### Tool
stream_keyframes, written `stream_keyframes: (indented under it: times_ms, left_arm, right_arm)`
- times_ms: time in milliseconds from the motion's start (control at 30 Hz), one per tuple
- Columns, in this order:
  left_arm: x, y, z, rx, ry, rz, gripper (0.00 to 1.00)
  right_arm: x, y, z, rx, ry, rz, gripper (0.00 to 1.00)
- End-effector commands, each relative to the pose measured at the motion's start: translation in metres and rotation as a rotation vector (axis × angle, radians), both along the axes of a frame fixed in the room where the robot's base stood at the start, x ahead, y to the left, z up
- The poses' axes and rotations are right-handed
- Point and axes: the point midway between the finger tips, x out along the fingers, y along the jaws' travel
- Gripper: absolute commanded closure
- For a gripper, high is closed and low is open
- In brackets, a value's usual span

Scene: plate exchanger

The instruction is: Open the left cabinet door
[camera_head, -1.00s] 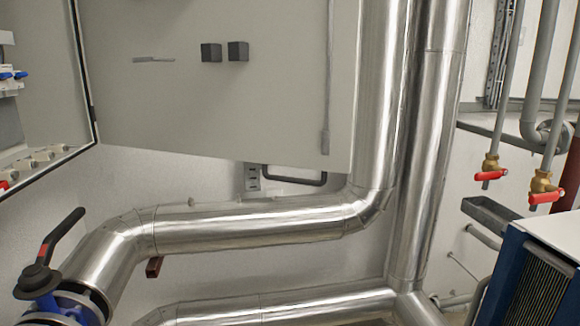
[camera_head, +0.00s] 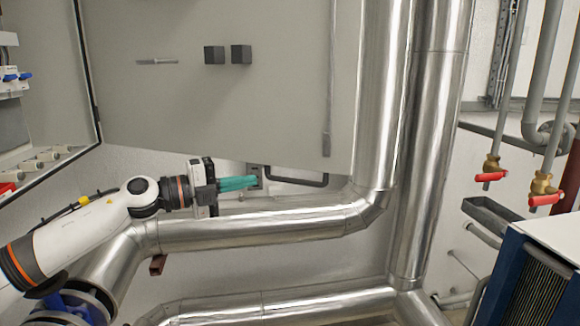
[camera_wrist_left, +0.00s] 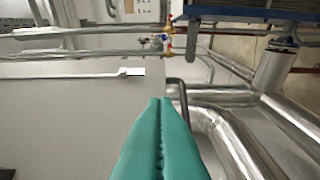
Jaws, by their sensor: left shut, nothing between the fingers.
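A large grey cabinet door panel (camera_head: 225,105) stands swung out in the head view, with a small lever (camera_head: 157,62), two dark square blocks (camera_head: 227,54) and a thin vertical rod (camera_head: 328,90) near its right edge. The open cabinet (camera_head: 12,110) is at the far left. My left gripper (camera_head: 256,182), with teal fingers, is shut and empty just below the door's lower edge, in front of the wall. In the left wrist view, the fingers (camera_wrist_left: 160,100) point past the grey panel (camera_wrist_left: 75,115). Contact with the door cannot be told. My right gripper is not in view.
Shiny pipes run beneath my left arm (camera_head: 270,228) and upright right of the door (camera_head: 380,90). A dark bent bar (camera_head: 300,183) is close beyond my fingertips. Red-handled valves (camera_head: 490,177) and a blue-framed unit (camera_head: 535,285) stand at the right.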

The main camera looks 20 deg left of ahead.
Motion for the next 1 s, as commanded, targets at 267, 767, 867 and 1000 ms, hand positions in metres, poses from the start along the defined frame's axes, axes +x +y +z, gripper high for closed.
stream_keyframes:
  times_ms: [267,767,867,1000]
  left_arm:
    - [0.041,-0.037,0.008,-0.007,-0.002,-0.003,1.00]
    - [0.106,-0.057,0.002,-0.006,0.000,0.003,1.00]
    - [0.109,-0.057,0.001,-0.004,0.000,0.003,1.00]
    - [0.110,-0.057,0.000,-0.004,0.000,0.002,1.00]
  right_arm:
    - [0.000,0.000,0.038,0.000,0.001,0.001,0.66]
    - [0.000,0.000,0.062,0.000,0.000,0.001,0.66]
    - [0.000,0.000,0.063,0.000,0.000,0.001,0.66]
    - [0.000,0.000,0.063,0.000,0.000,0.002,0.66]
